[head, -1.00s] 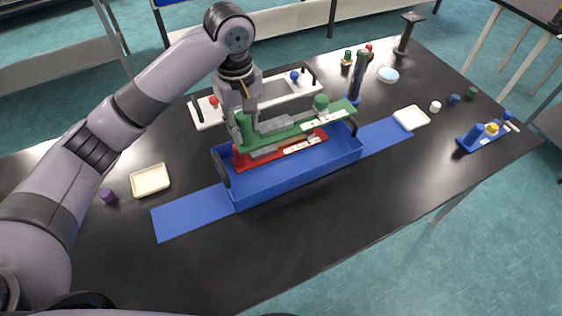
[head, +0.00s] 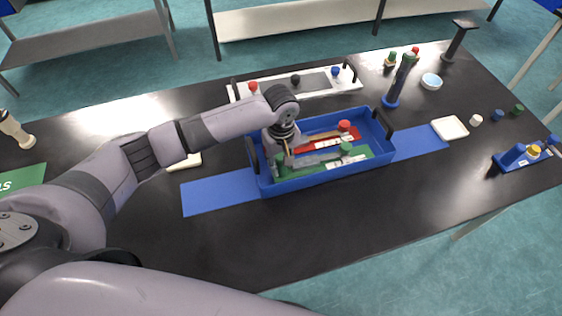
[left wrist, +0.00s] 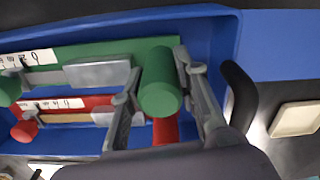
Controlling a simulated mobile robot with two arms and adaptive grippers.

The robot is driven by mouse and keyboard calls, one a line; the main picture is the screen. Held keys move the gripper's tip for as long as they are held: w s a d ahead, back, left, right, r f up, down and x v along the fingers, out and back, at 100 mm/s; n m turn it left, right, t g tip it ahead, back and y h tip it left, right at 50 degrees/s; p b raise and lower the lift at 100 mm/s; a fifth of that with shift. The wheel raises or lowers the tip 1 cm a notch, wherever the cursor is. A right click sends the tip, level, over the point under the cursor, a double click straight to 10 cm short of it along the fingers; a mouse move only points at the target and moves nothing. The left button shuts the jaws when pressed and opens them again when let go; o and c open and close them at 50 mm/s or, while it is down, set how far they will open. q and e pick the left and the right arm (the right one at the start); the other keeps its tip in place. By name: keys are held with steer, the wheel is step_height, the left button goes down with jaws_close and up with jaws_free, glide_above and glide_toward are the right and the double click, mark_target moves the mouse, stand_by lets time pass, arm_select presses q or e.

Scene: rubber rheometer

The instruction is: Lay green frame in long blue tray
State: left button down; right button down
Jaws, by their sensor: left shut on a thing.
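The green frame (head: 362,156) is inside the long blue tray (head: 335,176), lengthwise along the near wall. Its green post (left wrist: 160,88) is between the fingers of my left gripper (left wrist: 162,68), which is shut on it at the frame's left end. In the head view my left gripper (head: 284,158) reaches down into the tray and its fingertips are partly hidden. I cannot tell whether the frame's underside touches the tray floor. My right gripper is not in view.
A red frame (head: 322,144) lies in the tray beside the green one, on the far side. A white tray (head: 305,85) stands behind. Blue mats (head: 222,192) lie at both ends of the tray. A dark post on a blue base (head: 392,100) stands behind right. The front table is clear.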

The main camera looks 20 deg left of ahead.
arm_select(q)
steer(key=shift+f, duration=0.45)
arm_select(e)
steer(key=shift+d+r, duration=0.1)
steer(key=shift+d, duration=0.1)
arm_select(q)
steer(key=c, duration=1.2)
jaws_free()
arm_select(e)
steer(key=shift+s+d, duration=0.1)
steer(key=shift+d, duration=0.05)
arm_select(q)
step_height(320, 180, up, 11)
steer(key=shift+b, duration=0.9)
steer(key=shift+r, duration=0.55)
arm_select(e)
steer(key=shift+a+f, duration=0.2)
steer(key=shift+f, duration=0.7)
